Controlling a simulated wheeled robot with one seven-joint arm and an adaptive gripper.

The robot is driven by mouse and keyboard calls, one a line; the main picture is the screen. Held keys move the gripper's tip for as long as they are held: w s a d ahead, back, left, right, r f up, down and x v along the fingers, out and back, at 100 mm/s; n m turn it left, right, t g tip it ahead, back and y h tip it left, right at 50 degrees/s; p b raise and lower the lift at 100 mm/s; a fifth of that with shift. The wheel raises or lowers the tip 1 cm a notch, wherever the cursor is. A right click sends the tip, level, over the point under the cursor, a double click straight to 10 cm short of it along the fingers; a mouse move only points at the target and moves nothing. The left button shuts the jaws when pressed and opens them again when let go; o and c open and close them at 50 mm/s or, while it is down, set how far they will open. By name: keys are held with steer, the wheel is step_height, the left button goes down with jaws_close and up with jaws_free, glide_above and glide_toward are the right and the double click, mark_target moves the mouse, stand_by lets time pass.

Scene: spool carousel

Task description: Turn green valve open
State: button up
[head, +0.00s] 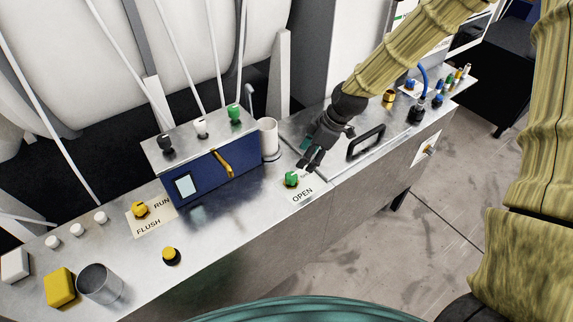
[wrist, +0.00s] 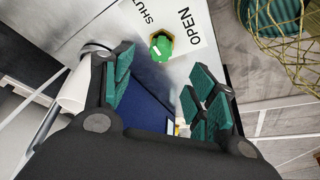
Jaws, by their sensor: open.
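The green valve (head: 291,179) is a small round knob on the metal counter, beside a white label reading OPEN (head: 303,194). In the wrist view the green valve (wrist: 161,45) has a pale mark on its top, and the label (wrist: 188,22) reads SHUT and OPEN. My gripper (head: 309,162) is just behind and to the right of the valve in the head view, apart from it. In the wrist view my gripper (wrist: 160,98) has its green-padded fingers wide apart, with nothing between them. The valve shows beyond the fingertips.
A blue box (head: 205,178) with a yellow handle and a white cup (head: 268,138) stand left of the valve. A black handle (head: 366,141) is on the right.

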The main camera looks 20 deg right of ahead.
steer(key=p, duration=0.2)
glide_above(292, 176)
steer(key=d, duration=0.2)
steer(key=f, duration=0.4)
steer(key=shift+s+f, duration=0.4)
steer(key=shift+p+x, duration=0.9)
steer(key=shift+x, duration=1.75)
steer(key=c, duration=1)
